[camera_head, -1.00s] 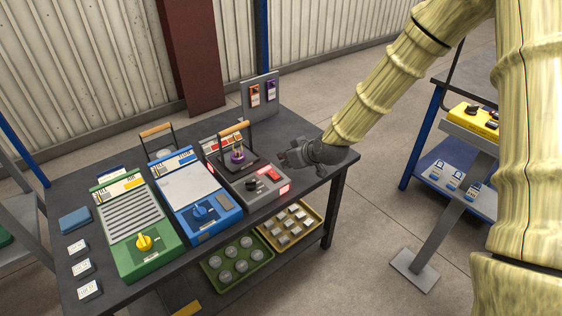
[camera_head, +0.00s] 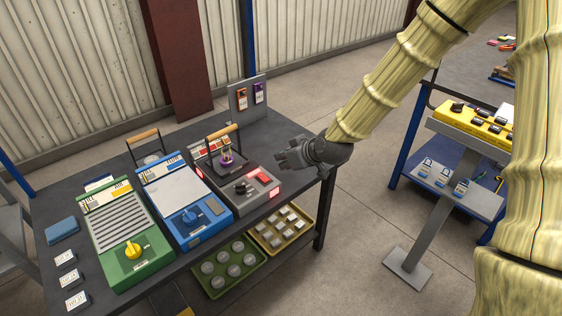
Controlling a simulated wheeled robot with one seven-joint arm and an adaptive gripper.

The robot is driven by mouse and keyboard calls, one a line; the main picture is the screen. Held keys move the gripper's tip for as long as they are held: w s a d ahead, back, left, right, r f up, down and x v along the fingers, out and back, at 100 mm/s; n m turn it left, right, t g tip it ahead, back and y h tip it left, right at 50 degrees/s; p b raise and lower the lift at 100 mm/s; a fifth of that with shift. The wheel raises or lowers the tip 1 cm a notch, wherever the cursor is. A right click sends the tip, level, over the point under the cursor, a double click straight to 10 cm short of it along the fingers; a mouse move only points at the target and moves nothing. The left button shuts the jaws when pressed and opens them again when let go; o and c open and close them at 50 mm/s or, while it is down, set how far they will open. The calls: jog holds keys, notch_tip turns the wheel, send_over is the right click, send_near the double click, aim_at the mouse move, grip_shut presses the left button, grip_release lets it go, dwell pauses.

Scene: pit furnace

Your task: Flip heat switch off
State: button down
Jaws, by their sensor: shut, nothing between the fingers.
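The dark grey pit furnace unit (camera_head: 235,185) stands at the right end of the row of units on the table. Its front panel has a black knob (camera_head: 241,187), a red switch (camera_head: 263,177) and a glowing red indicator (camera_head: 274,192). Which way the switch is tipped is too small to tell. My gripper (camera_head: 285,158) is shut and empty, just to the right of and behind the red switch in the picture. It appears apart from the panel. A small glowing vessel (camera_head: 227,157) sits on top of the unit under a wooden handle.
A blue unit (camera_head: 190,217) and a green unit (camera_head: 132,262) stand to the left. An upright panel (camera_head: 241,100) with orange and purple switches stands behind. Trays (camera_head: 258,252) lie on the lower shelf. A yellow box (camera_head: 470,120) is on a stand at right.

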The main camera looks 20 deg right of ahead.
jog(key=shift+w+a+f+b, duration=0.1)
jog(key=shift+f+b, duration=0.05)
jog(key=shift+b, duration=0.25)
jog(key=shift+w+a+t+b, duration=0.1)
jog(key=shift+w+t+b, duration=0.2)
jog(key=shift+b, duration=0.55)
jog(key=shift+w+a+r+b, duration=0.2)
jog(key=shift+r+b, duration=0.2)
jog(key=shift+b, duration=0.15)
jog(key=shift+f, duration=0.1)
send_over(265, 176)
jog(key=f, duration=0.6)
jog(key=shift+s+f, duration=0.3)
jog(key=shift+f, duration=0.05)
jog(key=shift+w+a+f, duration=0.1)
jog(key=shift+w+f, duration=0.1)
jog(key=shift+f, duration=1.4)
